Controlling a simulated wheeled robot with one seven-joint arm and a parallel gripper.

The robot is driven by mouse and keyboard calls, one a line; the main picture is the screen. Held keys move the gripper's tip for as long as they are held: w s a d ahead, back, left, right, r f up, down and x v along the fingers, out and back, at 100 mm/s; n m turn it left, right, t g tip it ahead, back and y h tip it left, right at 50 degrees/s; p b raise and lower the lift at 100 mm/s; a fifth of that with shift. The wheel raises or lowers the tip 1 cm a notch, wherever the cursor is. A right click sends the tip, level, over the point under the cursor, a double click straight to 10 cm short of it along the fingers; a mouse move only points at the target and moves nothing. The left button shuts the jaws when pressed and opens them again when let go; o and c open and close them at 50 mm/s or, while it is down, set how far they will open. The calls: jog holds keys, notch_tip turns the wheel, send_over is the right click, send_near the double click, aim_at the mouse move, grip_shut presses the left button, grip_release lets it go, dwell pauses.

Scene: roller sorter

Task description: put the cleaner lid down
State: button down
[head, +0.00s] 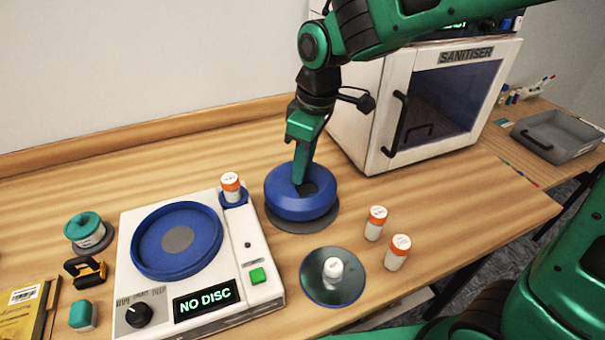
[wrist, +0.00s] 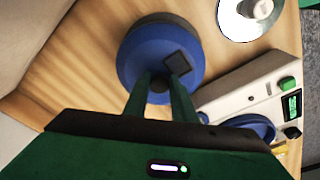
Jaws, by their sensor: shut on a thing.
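The cleaner lid (head: 290,205) is a round blue dome with a dark grip on top. It is over a dark round mat (head: 305,226) to the right of the cleaner; I cannot tell whether it touches the mat. My gripper (head: 302,182) points down and is shut on the lid's grip. In the wrist view the lid (wrist: 140,55) is between and beyond the fingertips of my gripper (wrist: 160,90). The white cleaner (head: 250,235) has an open blue round basin (head: 150,262), and its display reads "NO DISC".
A disc (head: 318,287) with a white knob lies in front of the lid. Orange-capped bottles (head: 375,224) stand right of it, and one (head: 230,187) stands on the cleaner. The white sanitiser (head: 365,120) is behind. Bare table lies between the lid and the sanitiser.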

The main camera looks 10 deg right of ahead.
aim_at(311, 181)
jog(key=shift+f, duration=1.45)
jog(key=c, duration=1.5)
grip_release()
jog(key=shift+o, duration=0.2)
notch_tip(311, 181, up, 12)
jog(key=s+d, duration=0.1)
jog(key=shift+d, duration=0.25)
